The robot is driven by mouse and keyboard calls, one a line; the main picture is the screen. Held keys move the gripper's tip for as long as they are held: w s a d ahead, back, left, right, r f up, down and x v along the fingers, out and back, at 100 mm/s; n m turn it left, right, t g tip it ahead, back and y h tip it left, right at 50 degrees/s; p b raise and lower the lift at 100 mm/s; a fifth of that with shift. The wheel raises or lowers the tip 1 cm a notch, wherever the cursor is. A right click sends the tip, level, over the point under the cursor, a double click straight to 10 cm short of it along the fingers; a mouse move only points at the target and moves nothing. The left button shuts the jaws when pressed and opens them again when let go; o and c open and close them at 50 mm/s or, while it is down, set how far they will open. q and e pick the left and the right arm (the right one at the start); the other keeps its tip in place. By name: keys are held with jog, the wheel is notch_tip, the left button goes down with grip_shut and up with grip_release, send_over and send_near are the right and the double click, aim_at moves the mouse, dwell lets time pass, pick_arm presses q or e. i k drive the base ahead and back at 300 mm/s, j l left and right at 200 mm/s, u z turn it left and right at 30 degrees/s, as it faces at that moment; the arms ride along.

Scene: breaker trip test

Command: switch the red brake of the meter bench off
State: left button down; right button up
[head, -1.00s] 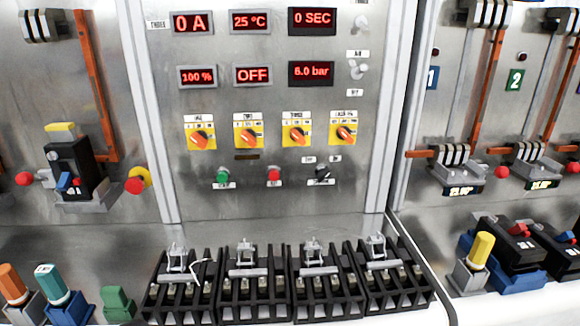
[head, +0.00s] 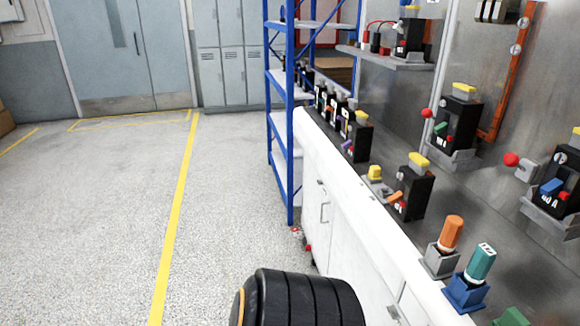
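The meter panel with the red displays is out of the current head view. The left end of the bench (head: 335,190) shows, with a white front and a grey metal back wall. Red round knobs stick out from this wall, one (head: 427,113) beside a black breaker (head: 458,120) and one (head: 511,159) further right, beside a breaker with a blue lever (head: 552,186). I cannot tell which part here is the red brake. Neither gripper shows; only a black ribbed part of my arm is at the bottom.
Black breakers (head: 415,190) with coloured levers stand along the bench top. An orange-handled plug (head: 450,235) and a teal-handled plug (head: 478,265) stand nearer. A blue shelf rack (head: 290,150) is beyond the bench. Grey lockers (head: 222,65) stand behind.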

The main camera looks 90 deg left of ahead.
aim_at(295, 231)
jog(key=j+u, duration=0.1)
jog(key=u, duration=2.7)
jog(key=i+j+u, duration=0.1)
jog(key=i+j, duration=0.15)
jog(key=i, duration=0.4)
jog(key=i+j, duration=0.25)
jog(key=i, duration=0.45)
jog(key=i+j+u, duration=0.15)
jog(key=i, duration=0.5)
jog(key=i+j, duration=0.2)
jog(key=i, duration=0.5)
jog(key=u, duration=0.05)
